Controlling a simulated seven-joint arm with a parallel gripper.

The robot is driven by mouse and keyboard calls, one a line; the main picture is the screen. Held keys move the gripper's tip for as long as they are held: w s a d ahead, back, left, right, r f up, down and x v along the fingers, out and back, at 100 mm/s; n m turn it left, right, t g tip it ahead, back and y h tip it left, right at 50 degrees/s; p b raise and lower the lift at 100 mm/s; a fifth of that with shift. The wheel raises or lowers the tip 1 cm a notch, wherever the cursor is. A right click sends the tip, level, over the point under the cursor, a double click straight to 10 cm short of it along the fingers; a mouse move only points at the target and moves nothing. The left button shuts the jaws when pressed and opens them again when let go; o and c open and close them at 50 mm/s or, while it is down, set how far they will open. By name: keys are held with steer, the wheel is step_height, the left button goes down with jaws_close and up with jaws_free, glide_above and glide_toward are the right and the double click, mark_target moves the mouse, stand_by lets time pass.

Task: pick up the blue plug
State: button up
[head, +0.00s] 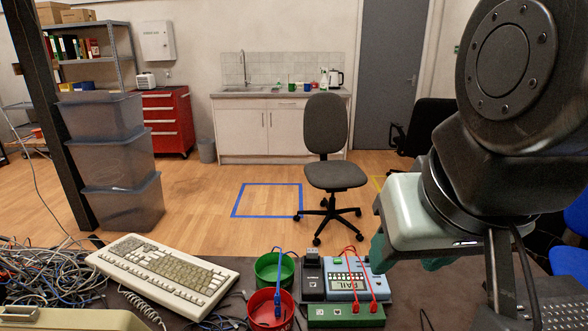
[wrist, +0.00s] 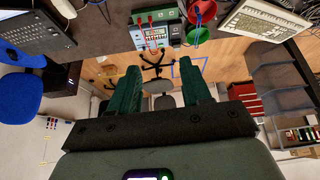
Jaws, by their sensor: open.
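The blue plug (head: 277,307) is on a blue cable that loops up by the green cup (head: 262,268) and down to the red cup (head: 262,314). The plug stands upright at the red cup's mouth, and its lower end is hard to see. In the wrist view a small blue piece shows by the red cup (wrist: 208,12). My gripper (head: 406,262) is open and empty, high to the right of the cups in the head view. Its two green fingers are apart in the wrist view (wrist: 162,72), with nothing between them.
A pale blue tester (head: 344,267) reading FAIL has red leads to plugs on a green box (head: 330,316). A black device (head: 312,278) stands between tester and cups. A keyboard (head: 163,273) and tangled cables (head: 40,272) lie left. A laptop (head: 560,314) is at right.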

mark_target(277, 298)
steer(key=w+a+f+m+g+y, duration=0.35)
steer(key=w+f, duration=0.25)
steer(key=w, duration=0.3)
steer(key=w+a+f+m+g+y, duration=0.25)
steer(key=w+f+m, duration=0.25)
steer(key=w+f, duration=0.3)
steer(key=w+f+m+y, duration=0.2)
steer(key=w+f+m, duration=0.1)
steer(key=f, duration=0.4)
steer(key=w+f+m+y, duration=0.3)
steer(key=f, duration=0.3)
steer(key=w+f+m+y, duration=0.2)
steer(key=w+f+m, duration=0.1)
steer(key=f, duration=0.4)
steer(key=shift+w+a+f+m, duration=0.1)
steer(key=shift+w+f+m, duration=0.25)
steer(key=shift+m, duration=0.1)
steer(key=shift+t, duration=0.3)
steer(key=x, duration=1)
steer(key=shift+s+a+f, duration=0.15)
steer(key=shift+s+a, duration=0.05)
steer(key=shift+a, duration=0.15)
jaws_close()
